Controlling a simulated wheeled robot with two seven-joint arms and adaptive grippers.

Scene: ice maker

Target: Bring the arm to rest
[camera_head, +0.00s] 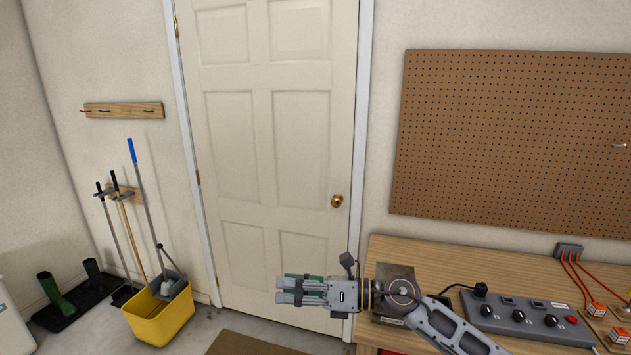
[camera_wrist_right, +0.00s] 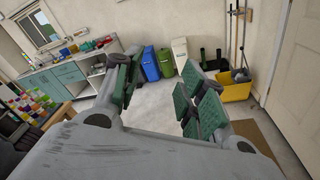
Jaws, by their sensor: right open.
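My right gripper (camera_head: 285,290) points left in the head view, in front of the lower part of the white door, beyond the left end of the wooden workbench (camera_head: 445,264). Its green-padded fingers also show in the right wrist view (camera_wrist_right: 155,100), spread apart with nothing between them. My right arm comes in from the lower right, over the workbench. My left gripper is in neither view.
A grey control box (camera_head: 525,318) with knobs and orange-cabled plugs (camera_head: 596,309) stands on the bench. A yellow mop bucket (camera_head: 160,315) is at left. A sink counter (camera_wrist_right: 65,75) and bins (camera_wrist_right: 165,62) show in the wrist view. The floor between is clear.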

